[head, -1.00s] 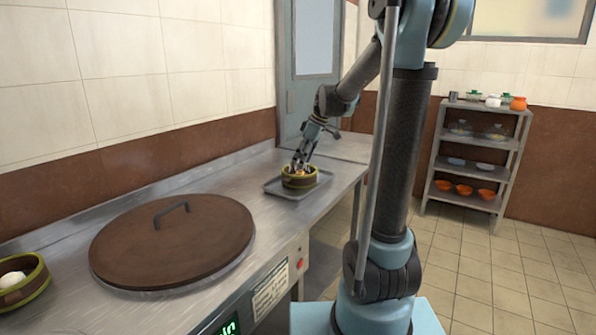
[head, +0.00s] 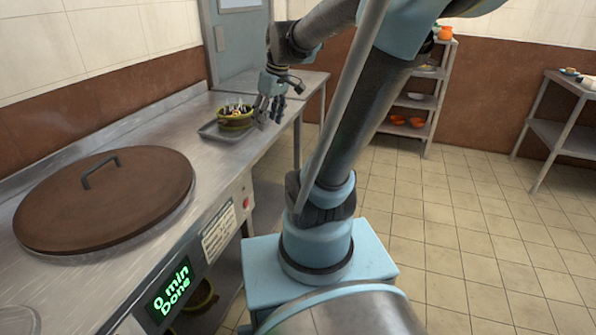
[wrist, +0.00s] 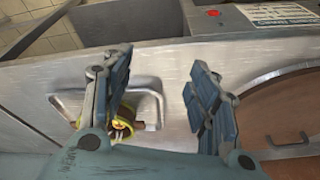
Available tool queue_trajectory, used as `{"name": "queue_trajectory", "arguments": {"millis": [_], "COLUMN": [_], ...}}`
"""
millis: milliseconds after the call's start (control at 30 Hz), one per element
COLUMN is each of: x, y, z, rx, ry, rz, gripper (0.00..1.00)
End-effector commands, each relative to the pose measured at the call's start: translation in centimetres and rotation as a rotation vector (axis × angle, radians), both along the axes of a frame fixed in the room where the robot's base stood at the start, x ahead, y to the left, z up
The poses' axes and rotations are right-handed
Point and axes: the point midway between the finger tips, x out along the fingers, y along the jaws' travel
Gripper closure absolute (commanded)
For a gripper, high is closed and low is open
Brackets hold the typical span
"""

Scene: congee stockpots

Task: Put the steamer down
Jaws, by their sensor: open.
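The steamer (head: 237,122) is a small round basket, olive with yellow bands, with food showing in its open top. It sits upright on a metal tray (head: 208,131) on the steel counter. My gripper (head: 268,108) is beside its right side in the head view, with fingers apart and nothing held. In the wrist view, the steamer (wrist: 122,122) shows partly behind the left finger of my open gripper (wrist: 158,90). The tray (wrist: 152,88) shows between the fingers there. I cannot tell whether a finger touches the steamer.
A large brown lid (head: 105,200) with a handle covers a pot in the counter (head: 170,135). A panel (head: 170,290) reads "0 min Done". A shelf (head: 415,102) with bowls and a side table (head: 565,135) stand at the back. The tiled floor at right is clear.

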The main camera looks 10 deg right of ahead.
Motion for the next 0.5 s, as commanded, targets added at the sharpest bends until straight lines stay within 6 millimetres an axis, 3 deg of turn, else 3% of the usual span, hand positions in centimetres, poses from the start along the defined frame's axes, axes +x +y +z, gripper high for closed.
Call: {"name": "queue_trajectory", "arguments": {"millis": [33,200,500], "x": [-1.7,-6.3,-13.1], "y": [-0.6,-2.5,-5.2], "z": [-0.8,-3.6,-9.2], "rx": [-0.006,-0.029,-0.062], "ry": [0.006,0.024,0.037], "rz": [-0.048,-0.219,-0.500], "gripper": [0.46,0.46,0.46]}}
